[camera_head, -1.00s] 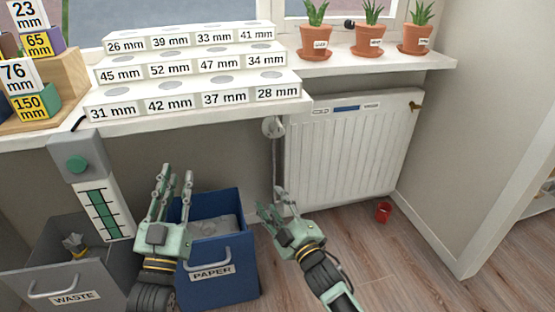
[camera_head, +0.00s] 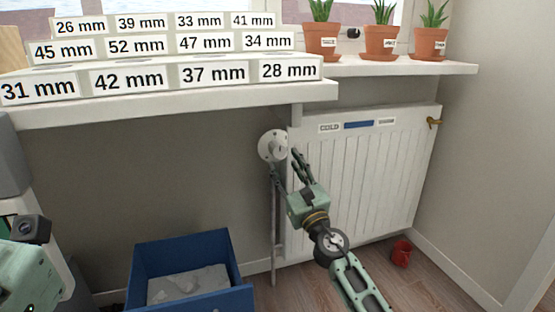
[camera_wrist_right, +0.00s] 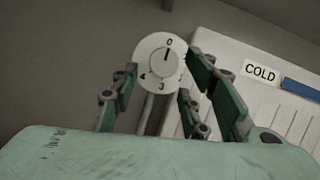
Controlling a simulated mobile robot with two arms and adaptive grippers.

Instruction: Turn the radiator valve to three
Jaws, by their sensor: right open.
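The radiator valve (camera_head: 273,146) is a round white dial at the left end of the white radiator (camera_head: 365,185). In the right wrist view the dial (camera_wrist_right: 158,66) faces me, with 0 at the top and 3 at the bottom. Its dark pointer mark is by the 0. My right gripper (camera_head: 288,160) is open and empty, reaching up in front of the dial. In the wrist view its fingers (camera_wrist_right: 162,80) stand on either side of the dial; I cannot tell whether they touch it. Only a piece of my left arm shows at the lower left; its fingers are out of view.
A window sill (camera_head: 170,103) with labelled white blocks overhangs above and left of the valve. Potted plants (camera_head: 380,42) stand on the sill above the radiator. A pipe (camera_head: 276,225) runs down below the valve. A blue bin (camera_head: 188,245) and a small red pot (camera_head: 401,253) are on the floor.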

